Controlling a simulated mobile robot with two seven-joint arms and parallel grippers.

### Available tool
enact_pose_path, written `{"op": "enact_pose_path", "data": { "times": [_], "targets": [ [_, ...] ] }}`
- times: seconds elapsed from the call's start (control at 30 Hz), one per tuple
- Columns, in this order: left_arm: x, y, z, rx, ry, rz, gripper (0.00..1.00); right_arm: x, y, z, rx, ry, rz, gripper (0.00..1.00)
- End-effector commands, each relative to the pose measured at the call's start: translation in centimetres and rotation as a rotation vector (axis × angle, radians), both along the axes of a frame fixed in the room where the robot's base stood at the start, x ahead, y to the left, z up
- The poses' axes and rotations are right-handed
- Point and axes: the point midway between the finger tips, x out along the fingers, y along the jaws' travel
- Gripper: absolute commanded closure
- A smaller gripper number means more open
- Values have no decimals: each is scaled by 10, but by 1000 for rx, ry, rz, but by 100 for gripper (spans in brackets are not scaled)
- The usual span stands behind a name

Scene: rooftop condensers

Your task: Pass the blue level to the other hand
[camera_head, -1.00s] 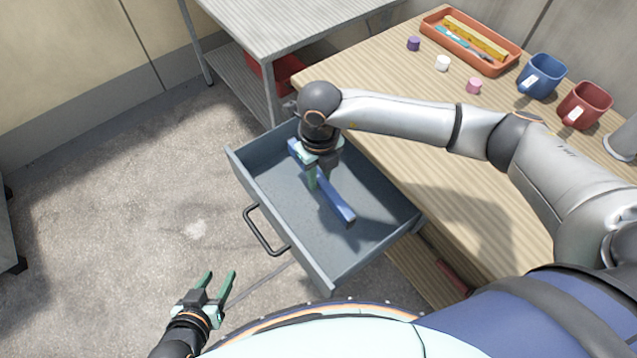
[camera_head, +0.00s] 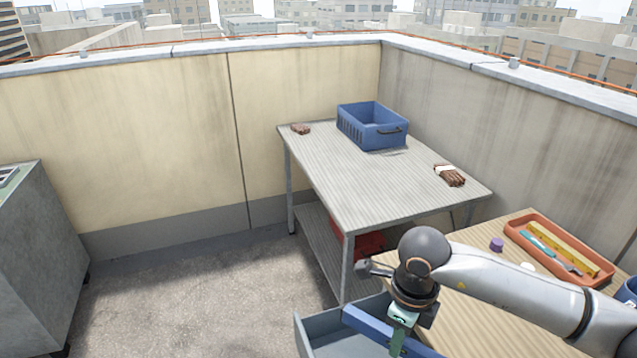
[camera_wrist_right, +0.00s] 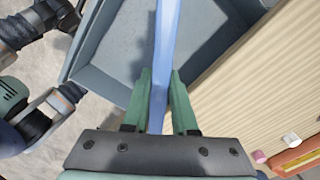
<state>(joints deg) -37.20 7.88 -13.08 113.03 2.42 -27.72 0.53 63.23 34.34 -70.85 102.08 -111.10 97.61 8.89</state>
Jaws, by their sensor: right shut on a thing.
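The blue level (camera_head: 375,326) is a long bar in my right gripper (camera_head: 399,340), over the open grey-blue drawer (camera_head: 307,335). In the right wrist view, the green fingers of the gripper (camera_wrist_right: 160,95) are closed on both sides of the level (camera_wrist_right: 163,45), which runs away from the palm. The drawer floor (camera_wrist_right: 118,40) shows beneath it. The lower part of the drawer is cut off in the head view. My left gripper's fingers show in neither view now; dark arm parts show at the left of the wrist view.
The wooden bench (camera_head: 470,265) holds an orange tray (camera_head: 513,236) with tools and a purple cap (camera_head: 496,244). A grey cabinet (camera_head: 40,265) stands left; the floor between is clear.

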Motion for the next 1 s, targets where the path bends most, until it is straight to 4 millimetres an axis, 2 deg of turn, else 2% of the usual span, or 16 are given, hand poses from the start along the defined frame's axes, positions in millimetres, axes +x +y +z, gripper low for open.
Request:
{"op": "enact_pose_path", "data": {
  "times": [0.1,1.0],
  "targets": [
    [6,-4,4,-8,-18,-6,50,1,-7,7,-3,-2,220,100],
    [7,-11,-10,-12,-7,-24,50,-7,-51,56,-7,7,1894,100]
  ]
}}
